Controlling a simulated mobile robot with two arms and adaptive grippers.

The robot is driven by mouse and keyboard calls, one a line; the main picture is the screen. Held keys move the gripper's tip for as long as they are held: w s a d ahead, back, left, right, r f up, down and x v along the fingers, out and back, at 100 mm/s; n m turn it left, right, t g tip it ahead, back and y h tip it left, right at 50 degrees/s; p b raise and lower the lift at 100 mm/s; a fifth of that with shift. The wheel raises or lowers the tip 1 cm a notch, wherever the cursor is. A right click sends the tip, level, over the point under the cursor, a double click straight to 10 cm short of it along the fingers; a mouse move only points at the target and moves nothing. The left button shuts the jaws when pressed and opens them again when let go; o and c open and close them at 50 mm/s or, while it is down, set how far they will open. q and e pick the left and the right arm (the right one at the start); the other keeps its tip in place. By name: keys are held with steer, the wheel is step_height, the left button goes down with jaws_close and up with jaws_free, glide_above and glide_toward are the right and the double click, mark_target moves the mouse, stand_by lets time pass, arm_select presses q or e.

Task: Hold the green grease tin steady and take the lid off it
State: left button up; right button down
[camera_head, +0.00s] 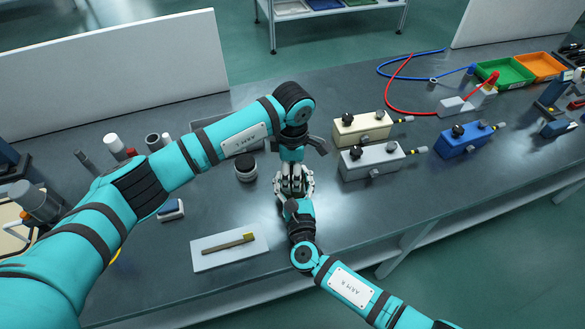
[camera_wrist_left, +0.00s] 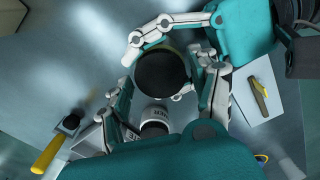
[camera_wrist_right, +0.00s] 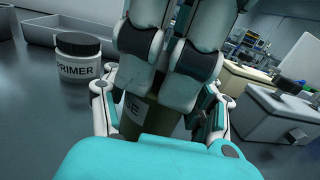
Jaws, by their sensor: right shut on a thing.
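The green grease tin (camera_wrist_right: 150,120) stands upright between my two grippers; its olive side and part of a pale label show in the right wrist view. Its dark round lid (camera_wrist_left: 162,73) is on top in the left wrist view. My left gripper (camera_head: 292,177) comes down from above, its fingers apart around the lid, with a gap visible at one side; contact cannot be told. My right gripper (camera_head: 294,192) comes from the front, low, and is shut on the tin's body. In the head view the grippers mostly hide the tin.
A primer jar (camera_head: 246,168) with a black lid stands close left of the tin. A white sheet (camera_head: 205,265) with a yellow-tipped brush (camera_head: 229,245) lies at front left. Cream (camera_head: 362,129), grey (camera_head: 371,161) and blue (camera_head: 463,140) boxes stand to the right. The front right bench is clear.

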arm_select(q)
steer(key=c, duration=1)
steer(key=shift+o, duration=0.2)
steer(key=n, duration=0.3)
steer(key=o, duration=1.3)
step_height(320, 180, up, 4)
steer(key=shift+r, duration=0.2)
steer(key=shift+c, duration=0.2)
step_height(320, 180, up, 3)
steer(key=m, duration=0.2)
steer(key=shift+r+m, duration=0.2)
steer(key=shift+m, duration=0.2)
steer(key=shift+f, duration=0.15)
step_height(320, 180, down, 8)
steer(key=shift+r, duration=0.25)
